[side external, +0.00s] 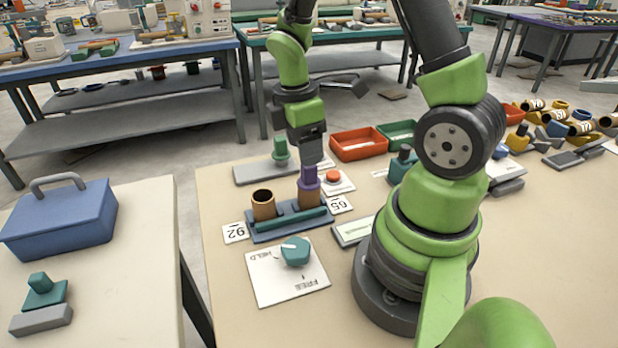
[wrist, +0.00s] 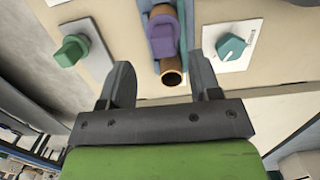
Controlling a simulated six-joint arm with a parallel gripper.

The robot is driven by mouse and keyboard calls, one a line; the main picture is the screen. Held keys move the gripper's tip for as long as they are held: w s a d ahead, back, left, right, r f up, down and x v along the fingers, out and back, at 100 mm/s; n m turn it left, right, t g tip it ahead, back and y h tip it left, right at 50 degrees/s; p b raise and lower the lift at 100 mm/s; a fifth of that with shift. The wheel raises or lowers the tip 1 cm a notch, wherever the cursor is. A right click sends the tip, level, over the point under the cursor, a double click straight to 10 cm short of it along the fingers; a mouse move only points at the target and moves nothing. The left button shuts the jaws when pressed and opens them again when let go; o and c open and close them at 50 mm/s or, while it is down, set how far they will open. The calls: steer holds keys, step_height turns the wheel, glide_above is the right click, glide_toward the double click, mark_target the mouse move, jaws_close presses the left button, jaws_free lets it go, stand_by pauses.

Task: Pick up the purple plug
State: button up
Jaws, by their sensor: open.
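The purple plug (side external: 308,184) stands upright in one of two brown cylindrical sockets on a blue holder (side external: 290,231) in the side view. The other brown socket (side external: 263,204), to its left, is empty. My gripper (side external: 311,152) is above the purple plug, pointing down. In the wrist view my gripper (wrist: 165,85) shows both fingers spread apart with nothing between them. The purple plug (wrist: 162,38) lies beyond the fingertips there, roughly centred between them, with the open socket (wrist: 172,77) nearer the gripper.
A teal knob (side external: 295,251) sits on a white plate marked HELD and FREE in front of the holder. A green knob (side external: 280,150) on a grey plate stands behind. Number cards 92 (side external: 235,232) and 65 (side external: 340,204) flank the holder. Red (side external: 358,144) and green (side external: 398,134) bins stand behind right.

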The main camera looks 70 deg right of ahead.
mark_target(309, 179)
steer(key=f, duration=0.4)
steer(key=shift+s+d+f, duration=0.1)
steer(key=shift+s+f, duration=0.15)
steer(key=shift+s, duration=0.15)
jaws_close()
steer(key=shift+r, duration=0.1)
